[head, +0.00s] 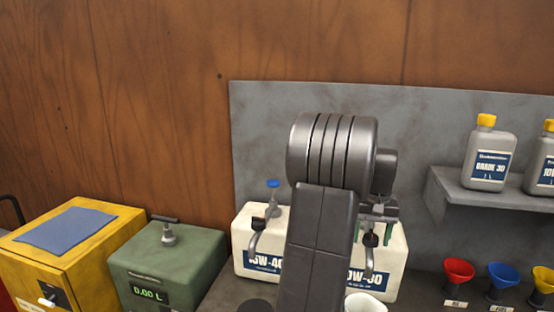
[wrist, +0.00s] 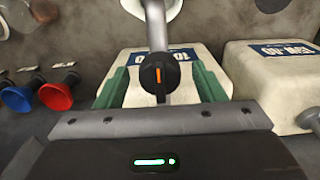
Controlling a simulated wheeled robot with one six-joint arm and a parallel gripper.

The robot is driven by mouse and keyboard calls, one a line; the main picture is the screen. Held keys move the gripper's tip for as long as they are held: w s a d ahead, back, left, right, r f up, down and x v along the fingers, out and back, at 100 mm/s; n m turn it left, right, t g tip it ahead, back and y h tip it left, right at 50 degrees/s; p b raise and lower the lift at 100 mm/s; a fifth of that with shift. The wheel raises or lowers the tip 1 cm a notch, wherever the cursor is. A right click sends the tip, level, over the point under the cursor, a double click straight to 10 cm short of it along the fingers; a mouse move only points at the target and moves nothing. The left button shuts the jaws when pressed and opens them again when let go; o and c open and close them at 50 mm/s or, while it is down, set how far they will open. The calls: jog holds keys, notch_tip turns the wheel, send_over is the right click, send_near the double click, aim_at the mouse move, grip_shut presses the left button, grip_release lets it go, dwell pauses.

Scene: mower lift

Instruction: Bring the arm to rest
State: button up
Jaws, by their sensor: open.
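My arm stands upright in the middle of the head view and hides most of my gripper; a green finger (head: 391,232) shows at its right side. In the wrist view my gripper (wrist: 162,82) is open, its two green fingers apart on either side of the tap (wrist: 157,75) of a cream oil tank. The tap has a black knob with an orange mark. Whether the fingers touch the tank cannot be told. That tank (head: 395,262) is partly behind my arm in the head view.
A second cream tank, labelled 10W-40 (head: 245,240), stands left of my arm. A green box (head: 180,262) with a litre display and a yellow cabinet (head: 120,232) are further left. A white vessel (head: 365,303) is below the tap. Red (head: 457,270) and blue (head: 503,275) funnels and a bottle shelf (head: 490,198) are at right.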

jog(key=n+b, duration=0.1)
jog(key=n, duration=0.4)
jog(key=shift+r+n, duration=0.15)
jog(key=shift+n, duration=0.15)
jog(key=n+b, duration=0.3)
jog(key=n, duration=0.3)
notch_tip(320, 180, up, 8)
jog(key=shift+r, duration=0.15)
dwell(0.3)
